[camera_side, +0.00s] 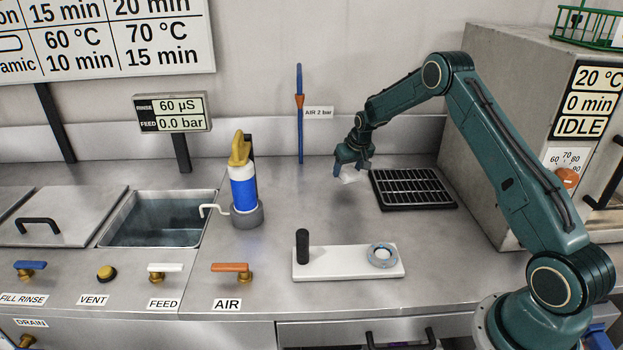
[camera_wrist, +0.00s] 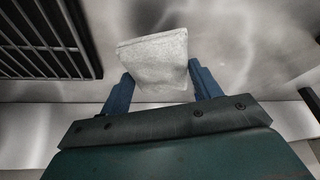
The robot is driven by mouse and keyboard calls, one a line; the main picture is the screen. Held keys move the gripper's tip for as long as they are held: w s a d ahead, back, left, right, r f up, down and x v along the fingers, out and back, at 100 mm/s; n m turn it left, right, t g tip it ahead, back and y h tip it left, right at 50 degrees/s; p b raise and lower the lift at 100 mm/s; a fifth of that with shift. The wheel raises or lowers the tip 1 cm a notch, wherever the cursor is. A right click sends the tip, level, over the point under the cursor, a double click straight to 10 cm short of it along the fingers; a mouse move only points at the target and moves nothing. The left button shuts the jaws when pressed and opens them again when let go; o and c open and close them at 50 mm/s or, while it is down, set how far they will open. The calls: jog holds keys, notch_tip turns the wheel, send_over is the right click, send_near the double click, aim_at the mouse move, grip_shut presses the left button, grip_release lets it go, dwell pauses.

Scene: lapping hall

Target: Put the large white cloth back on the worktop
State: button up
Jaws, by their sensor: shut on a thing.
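The white cloth (camera_side: 352,175) hangs small and pale under my gripper (camera_side: 351,168) in the side view. In the wrist view the cloth (camera_wrist: 156,62) looks like a folded square with a slightly creased edge, lying between the two blue fingertips. My gripper (camera_wrist: 160,88) is shut on it. The steel worktop (camera_side: 275,182) is below. The cloth appears a little above the worktop, left of the black rack; whether its lower edge touches is hard to tell.
A black rack (camera_side: 375,190) lies just right of my gripper and also shows in the wrist view (camera_wrist: 45,72). A white tray (camera_side: 340,275) with a black peg and a ring stands in front. A blue bottle (camera_side: 244,190) and a water-filled sink (camera_side: 155,232) are left.

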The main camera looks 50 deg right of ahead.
aim_at(347, 188)
jog(key=shift+f, duration=2.1)
jog(key=shift+f, duration=0.15)
jog(key=o, duration=1)
jog(key=shift+o, duration=0.2)
jog(key=v, duration=1.2)
